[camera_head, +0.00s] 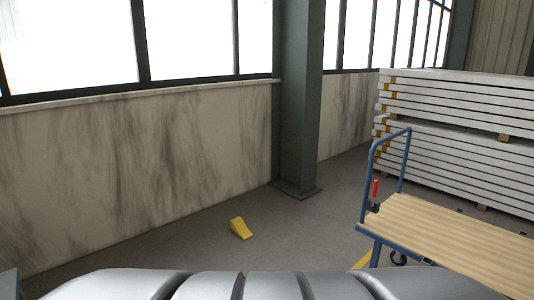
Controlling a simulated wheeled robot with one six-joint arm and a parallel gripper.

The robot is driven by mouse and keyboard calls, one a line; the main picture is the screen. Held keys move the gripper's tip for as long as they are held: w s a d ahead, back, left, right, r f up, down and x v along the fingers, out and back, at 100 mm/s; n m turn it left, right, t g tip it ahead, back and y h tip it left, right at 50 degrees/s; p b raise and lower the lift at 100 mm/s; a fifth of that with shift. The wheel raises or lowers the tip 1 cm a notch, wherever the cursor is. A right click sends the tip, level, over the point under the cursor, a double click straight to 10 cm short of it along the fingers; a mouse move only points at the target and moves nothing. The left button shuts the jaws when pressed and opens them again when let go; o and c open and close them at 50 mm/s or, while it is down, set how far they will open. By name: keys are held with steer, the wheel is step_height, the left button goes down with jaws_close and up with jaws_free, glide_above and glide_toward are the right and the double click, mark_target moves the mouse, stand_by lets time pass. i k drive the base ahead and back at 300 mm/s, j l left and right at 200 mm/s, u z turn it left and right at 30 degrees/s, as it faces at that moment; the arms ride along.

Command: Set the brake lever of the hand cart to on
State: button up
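The hand cart stands at the right of the head view, with a wooden deck (465,238) and a blue tube handle (392,140) at its far left end. The brake lever (374,190) is a small red grip, roughly upright, on a dark mount beside the handle's near post. I cannot tell from its pose whether it is on or off. A black caster (398,258) shows below the deck. My gripper is not in view, so its distance to the lever does not show.
A yellow wheel chock (240,228) lies on the open floor left of the cart. A dark green column (297,100) stands by the stained wall (130,170). Stacked pale panels (460,140) fill the space behind the cart.

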mark_target(376, 182)
steer(key=k+j, duration=0.1)
steer(key=i+l, duration=0.4)
steer(key=i, duration=0.15)
steer(key=i+l, duration=0.35)
steer(key=i, duration=0.25)
steer(key=i+l, duration=0.4)
steer(key=i, duration=0.15)
